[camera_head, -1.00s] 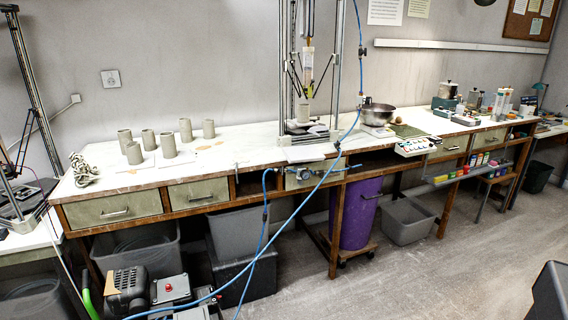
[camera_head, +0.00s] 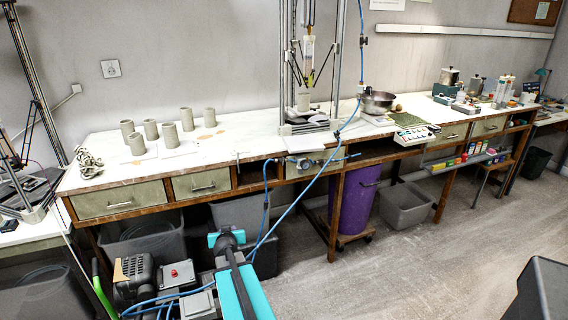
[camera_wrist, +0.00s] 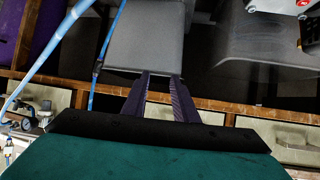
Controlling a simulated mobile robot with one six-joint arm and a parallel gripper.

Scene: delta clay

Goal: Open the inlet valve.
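The air fitting with a round gauge (camera_head: 304,163) sits under the front edge of the workbench, on the blue air line. A short metal pipe piece (camera_head: 334,159) runs to its right; which part is the inlet valve is too small to tell. In the wrist view the gauge (camera_wrist: 28,123) is at the lower left, with metal fittings beside it. My gripper (camera_wrist: 159,88) shows two dark ribbed fingers, apart, with nothing between them, well to the side of the gauge. In the head view my teal arm is low at the centre; my fingers cannot be made out there.
A blue hose (camera_head: 300,197) hangs in front of the bench. Grey bins (camera_head: 142,246) and a purple barrel (camera_head: 352,203) stand beneath it. Clay cylinders (camera_head: 136,143) stand on top. A compressor (camera_head: 135,275) is at the lower left.

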